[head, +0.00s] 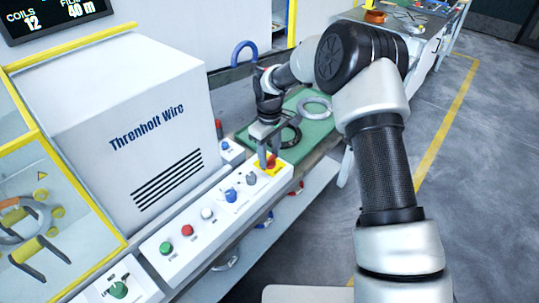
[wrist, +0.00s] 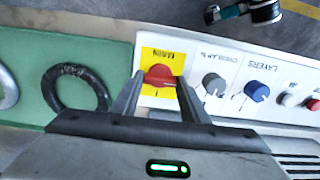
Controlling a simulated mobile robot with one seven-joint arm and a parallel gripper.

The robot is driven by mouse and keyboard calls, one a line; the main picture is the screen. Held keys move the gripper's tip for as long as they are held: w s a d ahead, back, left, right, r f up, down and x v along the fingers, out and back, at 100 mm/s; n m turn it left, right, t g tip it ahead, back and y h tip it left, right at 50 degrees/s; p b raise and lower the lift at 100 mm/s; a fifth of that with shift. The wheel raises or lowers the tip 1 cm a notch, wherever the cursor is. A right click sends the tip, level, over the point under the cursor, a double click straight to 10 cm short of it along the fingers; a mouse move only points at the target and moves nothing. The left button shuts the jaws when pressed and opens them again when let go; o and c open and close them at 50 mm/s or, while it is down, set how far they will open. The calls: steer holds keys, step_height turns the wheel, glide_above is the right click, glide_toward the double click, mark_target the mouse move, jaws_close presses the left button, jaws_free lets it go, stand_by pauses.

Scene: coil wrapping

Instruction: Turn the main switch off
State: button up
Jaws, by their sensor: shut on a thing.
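The main switch (wrist: 159,75) is a red rotary knob on a yellow plate (wrist: 176,57) labelled MAIN, at the end of the white control panel. In the head view the red knob (head: 271,161) shows at the panel's far end. My gripper (wrist: 160,84) has its two fingers on either side of the knob and is shut on it. In the head view my gripper (head: 267,160) reaches down onto the switch from above. The fingers hide part of the knob, and I cannot tell its exact turn position.
A grey knob (wrist: 213,84), a blue knob (wrist: 257,91) and small buttons sit beside the switch on the panel. A green mat (head: 317,134) with a black coil (wrist: 75,88) and a pale coil (head: 314,107) lies on the other side. The white Threnholt Wire machine (head: 115,110) stands behind the panel.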

mark_target(270, 158)
steer(key=o, duration=1.1)
steer(key=shift+c, duration=0.2)
steer(key=shift+r, duration=0.1)
step_height(270, 158, up, 17)
steer(key=shift+r+p, duration=0.15)
steer(key=shift+p, duration=0.25)
